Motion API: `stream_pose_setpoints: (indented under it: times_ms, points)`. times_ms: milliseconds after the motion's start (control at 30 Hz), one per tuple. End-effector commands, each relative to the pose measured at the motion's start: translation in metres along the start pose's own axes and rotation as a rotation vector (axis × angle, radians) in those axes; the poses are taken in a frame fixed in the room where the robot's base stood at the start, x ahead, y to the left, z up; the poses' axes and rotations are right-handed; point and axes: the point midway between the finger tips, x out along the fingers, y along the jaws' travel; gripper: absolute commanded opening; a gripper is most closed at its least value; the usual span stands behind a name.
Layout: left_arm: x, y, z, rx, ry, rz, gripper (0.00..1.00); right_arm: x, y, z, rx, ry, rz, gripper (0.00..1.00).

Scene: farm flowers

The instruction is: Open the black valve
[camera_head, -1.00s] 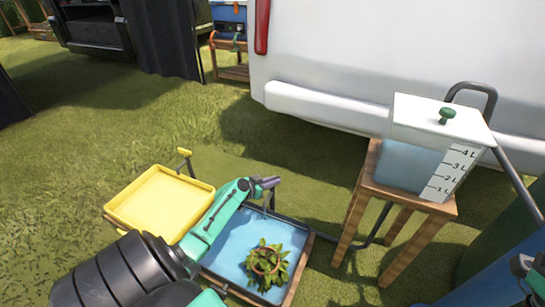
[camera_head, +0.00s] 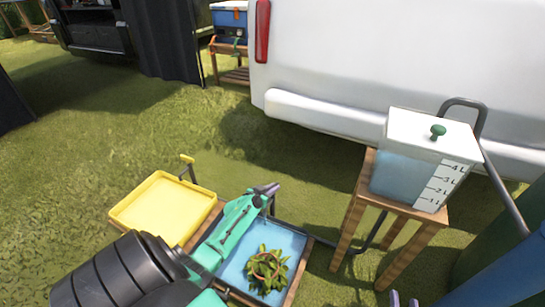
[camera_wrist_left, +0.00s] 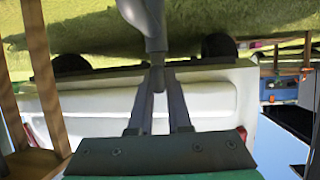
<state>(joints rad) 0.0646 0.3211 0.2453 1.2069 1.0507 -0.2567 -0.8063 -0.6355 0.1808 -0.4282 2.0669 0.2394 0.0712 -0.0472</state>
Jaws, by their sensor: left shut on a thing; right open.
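My left gripper (camera_head: 267,189) is at the back edge of the blue tray (camera_head: 232,273), where a thin dark pipe rises. In the left wrist view, its two grey fingers (camera_wrist_left: 158,88) are closed on the end of a dark grey piece, which looks like the black valve (camera_wrist_left: 156,45). In the head view the fingers mostly hide the valve, so how far it is turned cannot be told. My right gripper (camera_head: 404,301) shows only as two separated fingertips at the bottom edge, open and empty, in front of the wooden stand.
A water tank (camera_head: 403,178) with a green knob (camera_head: 438,131) stands on a wooden stand (camera_head: 355,218). A yellow tray (camera_head: 160,203) with a yellow valve (camera_head: 187,159) is at left. A potted plant (camera_head: 266,270) sits in the blue tray. A white vehicle (camera_head: 400,50) is behind; grass lies between.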

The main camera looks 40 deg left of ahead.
Motion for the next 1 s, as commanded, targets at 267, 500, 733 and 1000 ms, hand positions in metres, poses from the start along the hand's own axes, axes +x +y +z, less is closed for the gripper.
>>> stream_pose_setpoints:
  times_ms: [267,500,733,1000]
  points:
    - [-0.001,0.001,0.000,-0.020,-0.004,-0.047,0.00,-0.054,-0.007,0.087,0.080,-0.273,0.029,0.50]
    - [-0.001,0.000,0.000,-0.037,-0.004,-0.088,0.00,-0.055,-0.010,0.078,0.077,-0.293,0.025,0.50]
    - [-0.001,0.001,0.001,-0.052,-0.004,-0.121,0.00,-0.055,-0.013,0.069,0.073,-0.305,0.022,0.50]
    - [-0.001,0.001,0.001,-0.063,-0.003,-0.146,0.00,-0.055,-0.015,0.063,0.070,-0.313,0.020,0.50]
